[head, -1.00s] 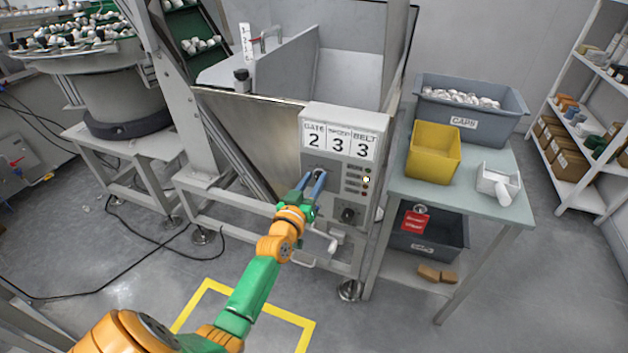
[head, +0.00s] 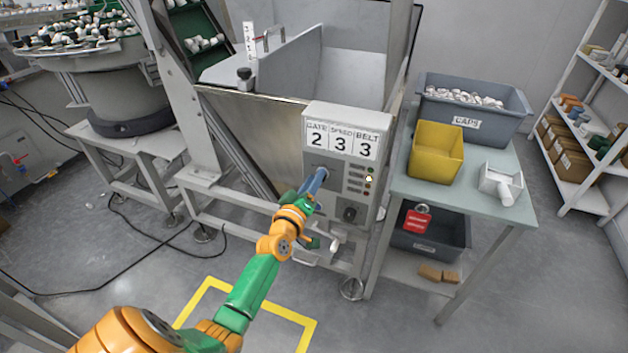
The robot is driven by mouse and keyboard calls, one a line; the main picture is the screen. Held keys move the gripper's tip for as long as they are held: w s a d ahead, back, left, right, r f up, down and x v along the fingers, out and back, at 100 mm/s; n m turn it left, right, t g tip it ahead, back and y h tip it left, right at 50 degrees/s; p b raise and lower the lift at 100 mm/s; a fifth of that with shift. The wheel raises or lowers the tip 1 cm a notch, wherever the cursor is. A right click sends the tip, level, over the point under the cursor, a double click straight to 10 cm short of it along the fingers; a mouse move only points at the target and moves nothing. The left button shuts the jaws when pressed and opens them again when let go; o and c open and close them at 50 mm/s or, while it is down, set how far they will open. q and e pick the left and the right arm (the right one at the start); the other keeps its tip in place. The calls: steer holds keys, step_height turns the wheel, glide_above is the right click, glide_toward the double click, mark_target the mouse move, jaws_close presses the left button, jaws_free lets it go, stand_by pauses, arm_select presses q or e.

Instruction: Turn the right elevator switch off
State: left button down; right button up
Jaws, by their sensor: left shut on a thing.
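The control panel (head: 345,165) is a grey box on the front of the elevator's hopper, with a "GATE 2, SPEED 3, BELT 3" sign on top. My left gripper (head: 321,174) reaches its upper left part, blue fingers together on a switch there. The fingers and wrist hide most of that switch, so its position cannot be read. A black rotary knob (head: 348,214) sits lower right on the panel, clear of the gripper. A small light (head: 369,178) glows among the indicators at the panel's right edge. My right gripper is not in view.
A side table to the right holds a grey caps bin (head: 470,110), a yellow bin (head: 436,150) and a white scoop (head: 500,183). A crank handle (head: 334,245) juts out below the panel.

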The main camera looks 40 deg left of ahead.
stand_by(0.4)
arm_select(q)
steer(key=c, duration=0.9)
jaws_free()
steer(key=p+v, duration=0.1)
steer(key=v, duration=0.6)
steer(key=shift+f, duration=0.1)
